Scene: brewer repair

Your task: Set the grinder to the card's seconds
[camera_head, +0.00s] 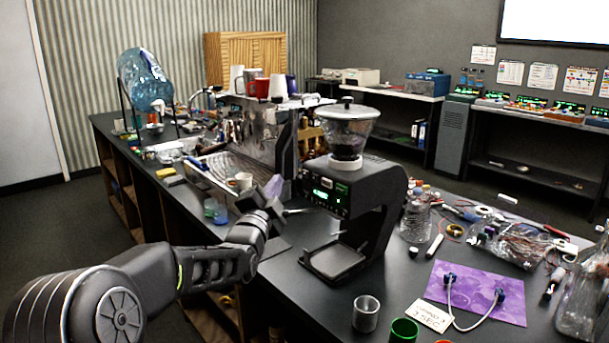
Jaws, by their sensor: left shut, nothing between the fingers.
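The black grinder (368,215) stands upright on the dark counter, with a clear hopper (346,128) on top. Its front panel has a small green lit display (322,195) with buttons beside it; the digits are too small to read. My left gripper (274,200) is shut and empty, just left of the grinder's front panel. I cannot tell whether it touches the panel. My right gripper is out of view.
A steel espresso machine (250,140) stands behind my left gripper, with cups on top. A metal cup (366,313) and a green cup (404,331) stand in front of the grinder. A purple mat (490,300), bottles and loose cables crowd the right.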

